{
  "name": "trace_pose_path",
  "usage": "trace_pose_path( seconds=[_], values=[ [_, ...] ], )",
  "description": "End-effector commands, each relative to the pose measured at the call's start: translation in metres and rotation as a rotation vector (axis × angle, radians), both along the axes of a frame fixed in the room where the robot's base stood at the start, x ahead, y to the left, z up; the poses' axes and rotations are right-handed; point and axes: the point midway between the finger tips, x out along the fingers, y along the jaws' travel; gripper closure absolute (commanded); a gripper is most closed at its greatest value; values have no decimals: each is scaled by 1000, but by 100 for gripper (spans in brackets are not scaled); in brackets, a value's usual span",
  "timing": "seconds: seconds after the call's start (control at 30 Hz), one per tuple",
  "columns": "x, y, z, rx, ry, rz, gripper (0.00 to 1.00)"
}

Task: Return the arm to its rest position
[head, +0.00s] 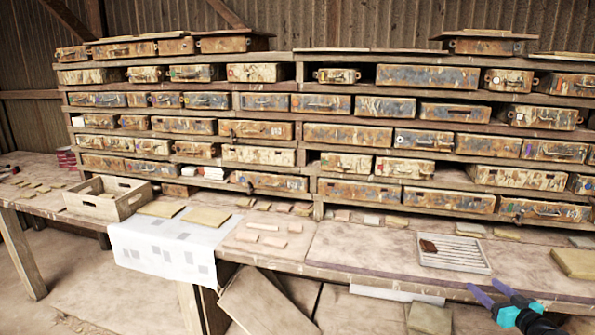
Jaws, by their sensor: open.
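My gripper (485,286) is at the bottom right of the head view. Its two purple fingers are spread apart with nothing visible between them, and they point up and left. Behind them are the cyan and dark parts of my wrist, partly cut off by the lower edge. The gripper shows in front of the front edge of the long workbench (350,250), below a white slatted tray (432,263). I cannot tell its exact height over the bench. The rest of my arm is out of view.
A brown brush (428,246) lies on the slatted tray. A tan slab (573,263) lies right of it. Shelves of worn metal boxes (427,76) line the back. A wooden crate (127,203) and a white cloth (165,235) are at left. Boards (262,303) lean below the bench.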

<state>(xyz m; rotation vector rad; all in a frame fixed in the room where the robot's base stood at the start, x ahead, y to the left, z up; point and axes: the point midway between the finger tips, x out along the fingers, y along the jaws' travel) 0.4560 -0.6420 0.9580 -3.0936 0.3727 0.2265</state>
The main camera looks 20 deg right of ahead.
Motion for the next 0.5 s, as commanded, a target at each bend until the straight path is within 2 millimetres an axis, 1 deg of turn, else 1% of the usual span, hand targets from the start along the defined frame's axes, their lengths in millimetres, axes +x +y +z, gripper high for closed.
trace_pose_path(
  seconds=[0.13,0.37,0.5],
  values=[
    [0,0,0,0,0,0,36],
    [15,17,-17,41,28,33,36],
    [27,32,-31,73,51,58,36]
  ],
)
